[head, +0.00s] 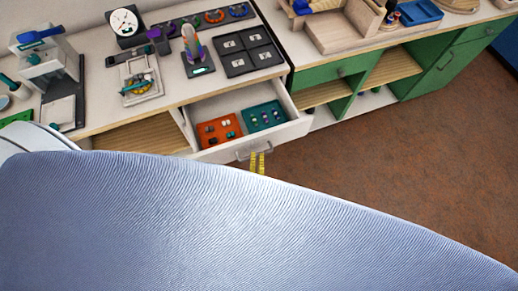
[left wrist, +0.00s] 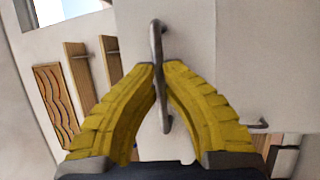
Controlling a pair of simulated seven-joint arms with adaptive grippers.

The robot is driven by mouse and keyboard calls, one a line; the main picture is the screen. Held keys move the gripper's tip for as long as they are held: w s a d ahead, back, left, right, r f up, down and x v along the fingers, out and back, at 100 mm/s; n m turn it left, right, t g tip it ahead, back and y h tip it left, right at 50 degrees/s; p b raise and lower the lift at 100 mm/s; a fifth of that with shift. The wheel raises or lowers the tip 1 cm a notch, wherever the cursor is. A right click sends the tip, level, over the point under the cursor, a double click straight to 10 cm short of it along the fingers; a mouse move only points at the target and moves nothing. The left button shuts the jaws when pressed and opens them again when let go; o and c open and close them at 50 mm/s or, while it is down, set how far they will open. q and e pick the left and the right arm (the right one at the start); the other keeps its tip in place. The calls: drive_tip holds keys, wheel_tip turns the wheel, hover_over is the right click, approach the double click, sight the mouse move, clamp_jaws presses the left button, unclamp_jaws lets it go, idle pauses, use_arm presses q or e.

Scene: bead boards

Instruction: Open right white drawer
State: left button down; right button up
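The right white drawer (head: 296,128) stands pulled out of the white workbench in the head view, with its inside showing. Its metal handle (head: 252,149) is on the front face. My left gripper (head: 257,156) is at this handle, and only its yellow fingers show there. In the left wrist view the yellow fingers (left wrist: 160,68) close in on both sides of the handle bar (left wrist: 157,40), with the bar between their tips. My right gripper is in neither view.
An orange tray (head: 218,131) and a teal tray (head: 264,116) with small pieces lie in the drawer. A green cabinet (head: 343,70) stands to the right. Brown floor (head: 400,170) is clear in front. A large blue-grey surface hides the lower head view.

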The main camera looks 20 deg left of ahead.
use_arm(q)
drive_tip(key=shift+d+r, duration=0.15)
drive_tip(key=shift+d, duration=0.1)
drive_tip(key=c, duration=1.8)
unclamp_jaws()
drive_tip(key=o, duration=0.3)
drive_tip(key=shift+a, duration=0.1)
drive_tip(key=shift+s, duration=0.1)
